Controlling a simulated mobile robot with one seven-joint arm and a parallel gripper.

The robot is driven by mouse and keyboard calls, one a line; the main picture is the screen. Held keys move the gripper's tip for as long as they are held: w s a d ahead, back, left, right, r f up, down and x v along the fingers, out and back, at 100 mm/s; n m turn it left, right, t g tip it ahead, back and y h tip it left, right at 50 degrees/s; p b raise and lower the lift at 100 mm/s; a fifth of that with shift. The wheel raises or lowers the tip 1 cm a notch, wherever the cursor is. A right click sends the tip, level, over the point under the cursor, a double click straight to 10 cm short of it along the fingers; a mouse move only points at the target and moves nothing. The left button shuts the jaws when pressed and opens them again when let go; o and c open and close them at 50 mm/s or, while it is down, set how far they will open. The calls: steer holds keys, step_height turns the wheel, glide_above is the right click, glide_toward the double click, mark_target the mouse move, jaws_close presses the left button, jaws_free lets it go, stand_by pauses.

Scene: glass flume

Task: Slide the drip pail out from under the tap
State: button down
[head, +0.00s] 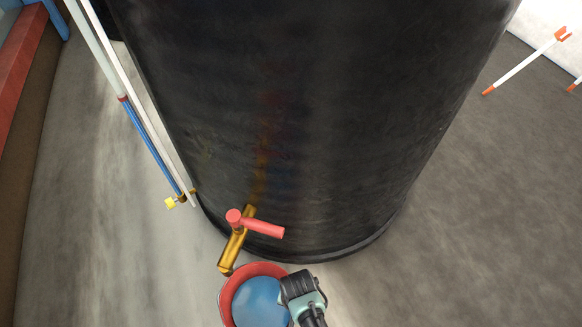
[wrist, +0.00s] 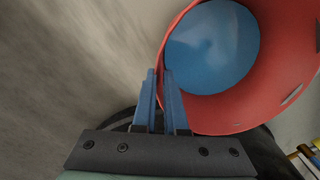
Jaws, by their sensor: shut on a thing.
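The drip pail (head: 262,269) is red, with blue liquid inside, and stands at the foot of the dark tank in the head view. Its red wall (wrist: 275,85) fills the upper right of the wrist view. The brass tap (head: 234,248) has a red handle, and its spout end appears at the pail's upper left rim. A bit of brass, likely the tap, shows in the wrist view (wrist: 305,153). My gripper (wrist: 160,72) is shut on the pail's rim, with its blue fingers on either side of the wall. In the head view my gripper (head: 290,298) is at the pail's right side, its fingertips mostly hidden.
The large dark tank (head: 300,110) rises directly behind the tap and pail. A thin sight tube (head: 150,145) with blue liquid and a yellow knob (head: 170,203) stands at its left. White and orange rods (head: 525,62) are at far right.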

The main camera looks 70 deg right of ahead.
steer(key=s+p, duration=0.2)
steer(key=s, duration=0.7)
steer(key=shift+d+p, duration=0.2)
steer(key=shift+p, duration=0.15)
stand_by(0.9)
steer(key=shift+s, duration=0.2)
